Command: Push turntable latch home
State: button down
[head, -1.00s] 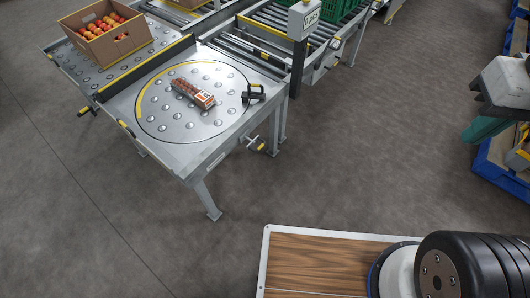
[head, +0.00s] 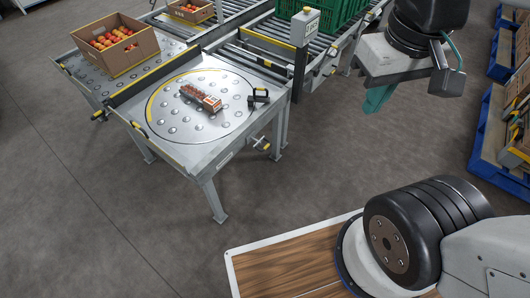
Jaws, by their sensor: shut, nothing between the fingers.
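The turntable (head: 168,133) is a round steel plate with ball studs and a yellow arc on its left rim. It is set in a grey metal table. A black latch-like handle (head: 259,96) stands at its right rim; whether it is fully seated cannot be told. A yellow-tipped lever (head: 262,144) sticks out below the table's right side; which one is the latch is unclear. A tomato punnet (head: 211,102) lies on the turntable. My gripper (head: 376,100), with teal fingers pointing down, is shut and empty. It is in the air right of the table, apart from both handles.
A cardboard box of tomatoes (head: 118,58) stands on the ball table at left. A grey post with a sign box (head: 303,28) rises behind the turntable's right corner, near a green crate (head: 343,12). Blue-edged pallets (head: 478,150) stand at right. Floor in between is clear.

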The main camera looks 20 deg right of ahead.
jog(key=w+a+f+m+g+y, duration=0.2)
jog(key=w+a+f+m+y, duration=0.15)
jog(key=w+f+y, duration=0.55)
jog(key=w+a+f+m+g+y, duration=0.25)
jog(key=w+f+m, duration=0.2)
jog(key=w, duration=0.75)
jog(key=w+d+f+m+t+y, duration=0.2)
jog(key=w+f+m+t, duration=0.25)
jog(key=f, duration=0.35)
jog(key=w+d+f+m+t+y, duration=0.25)
jog(key=w+f+m, duration=0.25)
jog(key=f, duration=0.4)
jog(key=s+d+f+m+t+h, duration=0.1)
jog(key=d+f+m+t+h, duration=0.1)
jog(key=f, duration=0.7)
jog(key=s+d+f+m+t+h, duration=0.1)
jog(key=f+m+t, duration=0.3)
jog(key=f, duration=0.5)
jog(key=s+d+f+m+t+h, duration=0.1)
jog(key=d+f+m+t+h, duration=0.2)
jog(key=f, duration=0.6)
jog(key=shift+s+d+f+m+h, duration=0.3)
jog(key=shift+s+d+m+h, duration=0.15)
jog(key=shift+m, duration=0.7)
jog(key=shift+w, duration=0.1)
